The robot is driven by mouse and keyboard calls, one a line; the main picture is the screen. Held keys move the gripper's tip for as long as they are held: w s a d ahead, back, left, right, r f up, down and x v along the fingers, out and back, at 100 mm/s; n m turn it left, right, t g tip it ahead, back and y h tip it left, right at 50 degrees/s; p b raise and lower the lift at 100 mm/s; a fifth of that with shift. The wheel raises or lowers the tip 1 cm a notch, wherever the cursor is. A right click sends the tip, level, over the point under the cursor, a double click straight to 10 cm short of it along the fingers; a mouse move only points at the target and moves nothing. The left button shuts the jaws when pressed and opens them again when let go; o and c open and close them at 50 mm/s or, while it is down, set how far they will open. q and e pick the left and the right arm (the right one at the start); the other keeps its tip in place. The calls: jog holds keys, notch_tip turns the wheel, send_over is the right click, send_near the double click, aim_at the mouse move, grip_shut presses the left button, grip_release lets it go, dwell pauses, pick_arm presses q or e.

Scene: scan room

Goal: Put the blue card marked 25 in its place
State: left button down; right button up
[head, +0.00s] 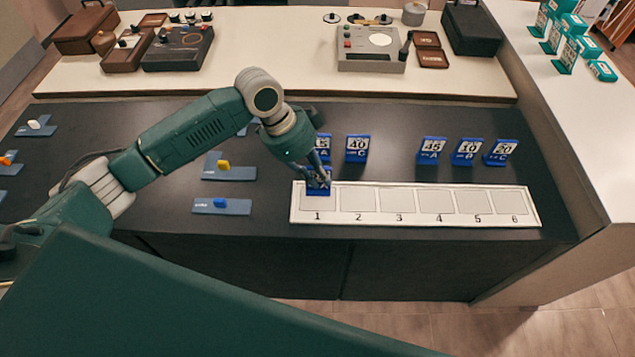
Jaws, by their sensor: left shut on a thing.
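My left gripper (317,176) is shut on a blue card (319,188) at slot 1 of the white board. Its fingers cover most of the card's face, so I cannot read its number. The card looks upright; I cannot tell whether its foot touches the slot. The white board (534,210) has one row of grey slots numbered 1 to 6, and slots 2 to 6 are empty. My right gripper is not in view.
Behind the board stand blue cards: one partly hidden by my left gripper (323,147), 40 (357,148), 45 (432,150), 10 (467,152) and 20 (501,152). Blue-grey plates with coloured knobs (229,172) lie left. Devices (372,48) stand on the rear counter.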

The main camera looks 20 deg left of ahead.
aim_at(321, 190)
pick_arm(q)
notch_tip(321, 190, down, 4)
jog(key=shift+s+r, duration=0.1)
jog(key=shift+r, duration=0.1)
jog(key=shift+f, duration=0.2)
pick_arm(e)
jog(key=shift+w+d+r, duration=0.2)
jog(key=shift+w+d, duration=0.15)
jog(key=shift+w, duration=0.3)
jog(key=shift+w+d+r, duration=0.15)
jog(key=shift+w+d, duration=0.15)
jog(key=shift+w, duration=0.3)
pick_arm(q)
jog(key=c, duration=1.7)
grip_release()
jog(key=shift+f, duration=0.15)
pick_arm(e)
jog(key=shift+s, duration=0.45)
pick_arm(q)
jog(key=b+v, duration=0.1)
jog(key=v, duration=1.1)
jog(key=shift+r, duration=0.25)
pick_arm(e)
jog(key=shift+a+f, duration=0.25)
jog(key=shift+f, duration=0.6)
pick_arm(q)
jog(key=shift+f, duration=0.1)
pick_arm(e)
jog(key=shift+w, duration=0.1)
